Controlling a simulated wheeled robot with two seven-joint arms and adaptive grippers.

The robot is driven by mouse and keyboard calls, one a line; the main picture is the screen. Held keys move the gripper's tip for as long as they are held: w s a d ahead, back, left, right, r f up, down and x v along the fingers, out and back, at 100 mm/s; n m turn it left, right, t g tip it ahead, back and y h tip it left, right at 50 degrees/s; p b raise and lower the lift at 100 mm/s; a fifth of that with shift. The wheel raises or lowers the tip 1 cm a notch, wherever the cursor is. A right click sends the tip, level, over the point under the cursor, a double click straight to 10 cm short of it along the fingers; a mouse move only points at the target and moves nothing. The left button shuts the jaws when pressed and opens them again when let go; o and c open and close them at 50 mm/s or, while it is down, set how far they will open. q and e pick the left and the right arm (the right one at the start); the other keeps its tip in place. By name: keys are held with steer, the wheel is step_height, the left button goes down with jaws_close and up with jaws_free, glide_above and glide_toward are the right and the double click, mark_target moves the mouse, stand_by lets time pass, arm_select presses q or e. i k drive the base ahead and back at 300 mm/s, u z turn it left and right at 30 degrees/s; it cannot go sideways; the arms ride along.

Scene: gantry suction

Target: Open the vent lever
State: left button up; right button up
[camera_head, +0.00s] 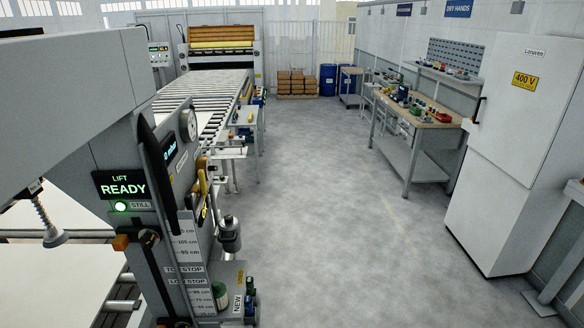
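A grey gantry post (150,200) stands at the left, with a gauge and controls on it. A yellow lever-like handle (203,183) sits on the post's right side and looks roughly upright; I cannot tell for sure that it is the vent lever. A round dial gauge (188,124) is above it. A display (121,186) reads "LIFT READY", with a lit green lamp marked "STILL" below. A suction cup (54,237) hangs at the far left. Neither of my grippers is in view.
A roller conveyor (205,100) runs back behind the post. A shelf with small bottles (220,296) is at the post's foot. A workbench (425,122) and a white cabinet (522,150) stand at the right. The grey floor (335,200) between them is clear.

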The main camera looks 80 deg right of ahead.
mark_target(203, 189)
steer(key=z, duration=1.95)
